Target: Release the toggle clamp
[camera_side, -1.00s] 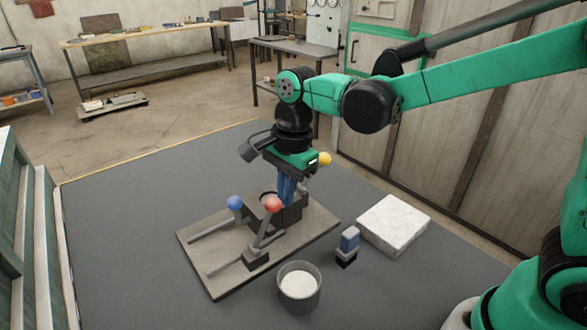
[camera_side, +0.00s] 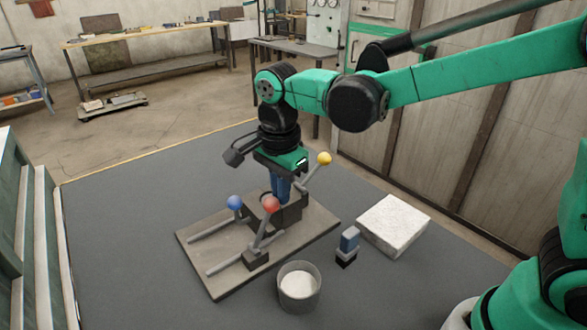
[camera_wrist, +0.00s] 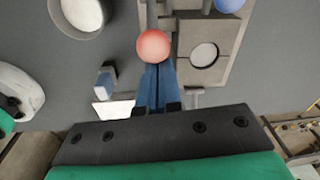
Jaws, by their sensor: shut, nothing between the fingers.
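A clamp fixture stands on a flat base plate (camera_side: 212,282), with a dark block (camera_side: 289,214) that has a round opening. Ball-ended levers surround the block: a red ball (camera_side: 271,204) on a raised lever in front, a blue ball (camera_side: 235,202) at left, and a yellow ball (camera_side: 323,158) on a tilted lever at right. My gripper (camera_side: 281,194) points down with its blue fingers shut and empty, by the block, between the red and yellow balls. In the wrist view, the fingers (camera_wrist: 157,88) lie just below the red ball (camera_wrist: 153,45); I cannot tell whether they touch anything.
A grey pot with white contents (camera_side: 299,284) stands in front of the plate. A small blue and black block (camera_side: 347,246) and a white slab (camera_side: 393,224) are at right. The dark mat (camera_side: 120,215) is clear at left.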

